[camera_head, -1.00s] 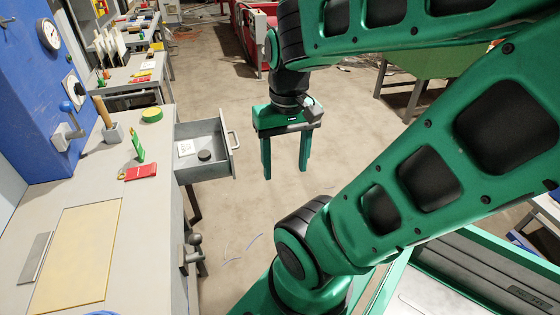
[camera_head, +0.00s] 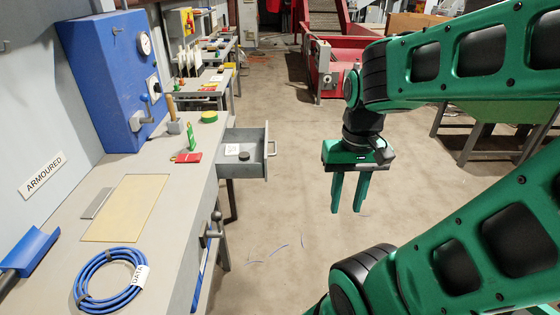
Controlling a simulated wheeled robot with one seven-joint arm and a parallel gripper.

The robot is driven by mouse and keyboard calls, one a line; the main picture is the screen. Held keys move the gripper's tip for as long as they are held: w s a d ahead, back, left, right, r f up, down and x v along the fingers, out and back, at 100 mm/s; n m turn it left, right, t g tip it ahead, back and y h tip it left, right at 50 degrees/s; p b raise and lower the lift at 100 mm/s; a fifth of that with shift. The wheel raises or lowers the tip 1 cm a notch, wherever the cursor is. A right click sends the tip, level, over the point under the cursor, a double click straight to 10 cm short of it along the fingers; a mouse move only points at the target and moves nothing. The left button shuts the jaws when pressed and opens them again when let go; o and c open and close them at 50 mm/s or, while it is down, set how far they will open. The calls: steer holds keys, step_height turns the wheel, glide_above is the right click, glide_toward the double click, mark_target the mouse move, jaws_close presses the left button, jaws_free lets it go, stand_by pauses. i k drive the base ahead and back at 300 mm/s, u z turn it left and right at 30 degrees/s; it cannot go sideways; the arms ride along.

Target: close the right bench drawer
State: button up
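A grey bench drawer (camera_head: 240,170) stands pulled out from the far end of the grey workbench (camera_head: 180,220), towards the right. A handle (camera_head: 271,149) is on its front panel. A dark round piece (camera_head: 244,156) and a white label or card (camera_head: 232,149) lie inside it. My gripper (camera_head: 348,210) hangs in the air to the right of the drawer, apart from it, with its two green fingers pointing down. The fingers are spread with nothing between them.
A blue cable coil (camera_head: 110,280) tagged DATA, a tan mat (camera_head: 125,208), a red item (camera_head: 187,157) and a green tape roll (camera_head: 209,117) lie on the bench. A vise-like clamp (camera_head: 213,228) juts from the bench's edge. Open floor lies right of the drawer.

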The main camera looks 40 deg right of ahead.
mark_target(254, 141)
steer(key=k, duration=1.05)
steer(key=z, duration=1.6)
steer(key=i, duration=1.4)
steer(key=u, duration=1.55)
steer(key=i, duration=0.95)
steer(key=z, duration=0.05)
